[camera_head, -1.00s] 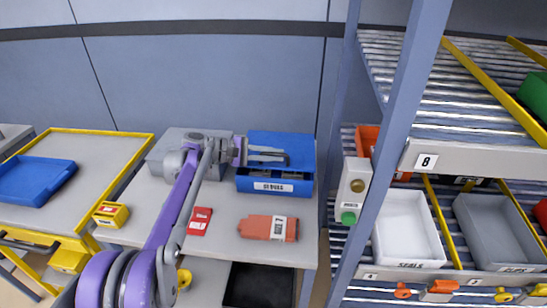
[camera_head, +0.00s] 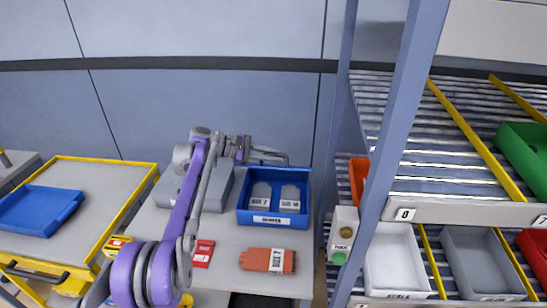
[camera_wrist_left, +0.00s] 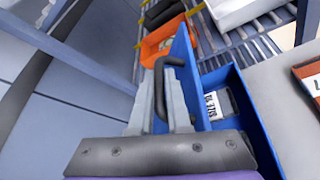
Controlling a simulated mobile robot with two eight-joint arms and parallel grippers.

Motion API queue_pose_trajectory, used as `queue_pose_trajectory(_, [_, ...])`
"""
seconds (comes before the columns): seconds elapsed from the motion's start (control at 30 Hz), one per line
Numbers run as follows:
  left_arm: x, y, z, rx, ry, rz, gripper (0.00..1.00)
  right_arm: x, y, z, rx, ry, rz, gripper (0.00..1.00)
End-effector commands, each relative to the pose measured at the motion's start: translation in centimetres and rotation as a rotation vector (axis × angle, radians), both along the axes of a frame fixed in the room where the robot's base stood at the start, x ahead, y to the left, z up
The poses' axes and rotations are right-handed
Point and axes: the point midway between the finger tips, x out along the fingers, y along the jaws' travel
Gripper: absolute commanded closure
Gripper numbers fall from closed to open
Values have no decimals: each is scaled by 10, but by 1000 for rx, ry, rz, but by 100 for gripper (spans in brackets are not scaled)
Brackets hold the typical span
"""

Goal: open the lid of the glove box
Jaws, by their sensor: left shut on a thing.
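The blue glove box (camera_head: 244,216) stands on the grey bench in the head view, with its interior exposed. Two grey gloves with size tags, one on the left (camera_head: 261,192) and one on the right (camera_head: 290,193), lie inside. My left gripper (camera_head: 280,157) is above the box's back edge. In the left wrist view its fingers (camera_wrist_left: 166,103) are shut on a dark bar handle (camera_wrist_left: 172,66) beside the raised blue lid (camera_wrist_left: 184,58). The lid stands up steeply from the box (camera_wrist_left: 262,120); its exact angle is unclear. My right gripper is not in view.
An orange glove packet (camera_head: 267,260) and a red packet (camera_head: 203,253) lie in front on the bench. A grey case (camera_head: 222,187) is left of the box. A shelf post (camera_head: 385,170) and bins stand at right.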

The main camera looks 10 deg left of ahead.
Motion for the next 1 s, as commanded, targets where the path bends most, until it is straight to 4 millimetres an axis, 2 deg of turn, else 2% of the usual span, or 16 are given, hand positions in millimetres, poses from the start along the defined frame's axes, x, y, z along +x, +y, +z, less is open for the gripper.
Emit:
queue_pose_trajectory(0.27, [0,0,-1,1,0,1,100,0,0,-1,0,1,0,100])
queue_pose_trajectory(0.3, [0,0,-1,1,0,1,84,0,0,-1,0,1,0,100])
queue_pose_trajectory(0.37, [0,0,-1,1,0,1,73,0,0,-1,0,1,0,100])
queue_pose_trajectory(0.73, [-1,5,0,0,0,1,73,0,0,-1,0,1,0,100])
queue_pose_trajectory(0.87, [-5,21,6,0,0,3,73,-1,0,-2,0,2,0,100])
queue_pose_trajectory(1.0, [-12,48,15,0,1,5,73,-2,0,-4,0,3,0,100])
